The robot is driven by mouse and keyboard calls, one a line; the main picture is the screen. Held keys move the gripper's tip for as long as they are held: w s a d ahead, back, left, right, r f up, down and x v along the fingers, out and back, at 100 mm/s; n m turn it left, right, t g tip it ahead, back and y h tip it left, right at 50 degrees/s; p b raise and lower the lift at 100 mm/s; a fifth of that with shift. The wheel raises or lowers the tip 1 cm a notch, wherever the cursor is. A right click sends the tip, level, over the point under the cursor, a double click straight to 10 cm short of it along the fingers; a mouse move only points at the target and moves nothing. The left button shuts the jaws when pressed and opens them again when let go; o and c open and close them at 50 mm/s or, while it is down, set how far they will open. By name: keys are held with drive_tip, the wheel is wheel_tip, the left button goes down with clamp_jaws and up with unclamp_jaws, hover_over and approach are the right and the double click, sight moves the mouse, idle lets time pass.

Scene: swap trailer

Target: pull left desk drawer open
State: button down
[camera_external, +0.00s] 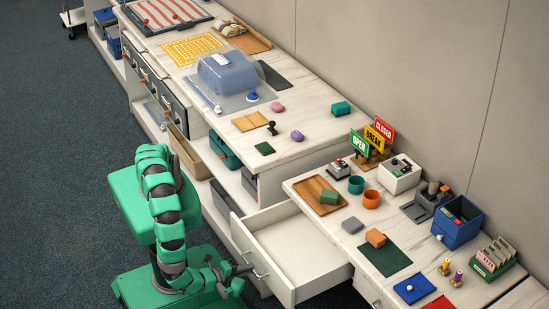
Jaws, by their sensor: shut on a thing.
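The left desk drawer (312,277) is a white box pulled well out from under the lower desk, and its inside shows empty. Its front panel faces the lower left, with a small metal handle (261,274) on it. My green and black gripper (246,271) is at the handle, in front of the panel, and is shut on the handle. The fingers are small in this view, and their exact hold on the handle is hard to make out.
The desk (342,215) bears a wooden tray (309,207), cups, blocks and a dark green mat (384,262). A longer counter (296,148) stands behind to the left, with an open beige drawer (187,153). The carpet (60,180) at left is clear.

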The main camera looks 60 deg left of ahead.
drive_tip(key=shift+a+f, duration=0.1)
drive_tip(key=shift+f, duration=0.1)
drive_tip(key=c, duration=1.5)
unclamp_jaws()
drive_tip(key=shift+r, duration=0.1)
drive_tip(key=p+v, duration=0.1)
drive_tip(key=v, duration=1.2)
drive_tip(key=shift+s, duration=0.4)
